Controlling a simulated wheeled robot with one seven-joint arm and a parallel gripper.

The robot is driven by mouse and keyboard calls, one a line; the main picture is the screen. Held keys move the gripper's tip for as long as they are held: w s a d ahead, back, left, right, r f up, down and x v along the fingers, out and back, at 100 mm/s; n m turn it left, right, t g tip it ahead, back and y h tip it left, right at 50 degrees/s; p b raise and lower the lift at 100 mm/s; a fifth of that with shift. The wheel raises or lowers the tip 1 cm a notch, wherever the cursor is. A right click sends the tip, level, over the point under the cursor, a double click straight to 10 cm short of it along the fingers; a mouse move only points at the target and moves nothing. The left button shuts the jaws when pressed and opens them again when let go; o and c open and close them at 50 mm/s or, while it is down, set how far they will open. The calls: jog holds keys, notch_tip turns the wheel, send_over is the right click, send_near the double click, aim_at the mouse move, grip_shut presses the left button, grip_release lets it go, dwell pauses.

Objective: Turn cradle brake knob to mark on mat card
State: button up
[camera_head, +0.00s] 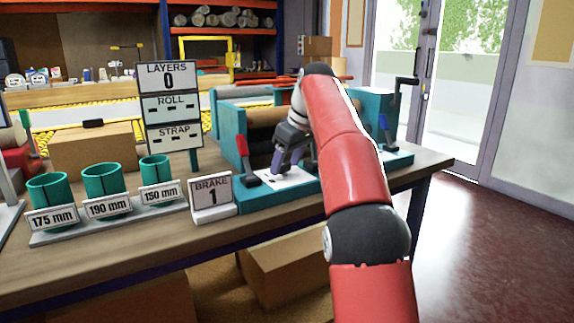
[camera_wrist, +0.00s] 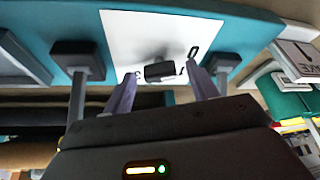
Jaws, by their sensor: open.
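A small dark knob (camera_wrist: 160,72) stands over a white card (camera_wrist: 125,28) on the teal cradle base, seen in the wrist view. The card carries dark printed marks, one a loop-like figure (camera_wrist: 193,52) beside the knob. My gripper (camera_wrist: 163,77) is open, its two purple fingers on either side of the knob with gaps showing. In the head view my gripper (camera_head: 286,163) points down over the white card (camera_head: 262,182), and the knob is hidden or too small to tell. A white sign reading BRAKE 1 (camera_head: 212,190) stands left of the card.
A red-handled lever (camera_head: 244,152) rises from the teal cradle beside the card. Teal cups (camera_head: 102,180) labelled by size sit at left. The teal right cradle end (camera_head: 373,100) is near my arm.

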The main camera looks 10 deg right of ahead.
jog(key=c, duration=1)
jog(key=shift+a+m, duration=0.1)
jog(key=shift+m, duration=0.2)
jog(key=m+p, duration=0.1)
jog(key=m+h+p, duration=0.1)
jog(key=m, duration=0.1)
jog(key=shift+s+a+r+t+h, duration=0.1)
jog(key=shift+a+r+t+h, duration=0.05)
jog(key=shift+t+h, duration=0.2)
jog(key=m+h, duration=0.1)
jog(key=m, duration=0.2)
jog(key=m+h, duration=0.1)
jog(key=m, duration=0.2)
jog(key=shift+a+t+p, duration=0.15)
jog(key=shift+t+p, duration=0.1)
jog(key=shift+p, duration=0.05)
jog(key=o, duration=1)
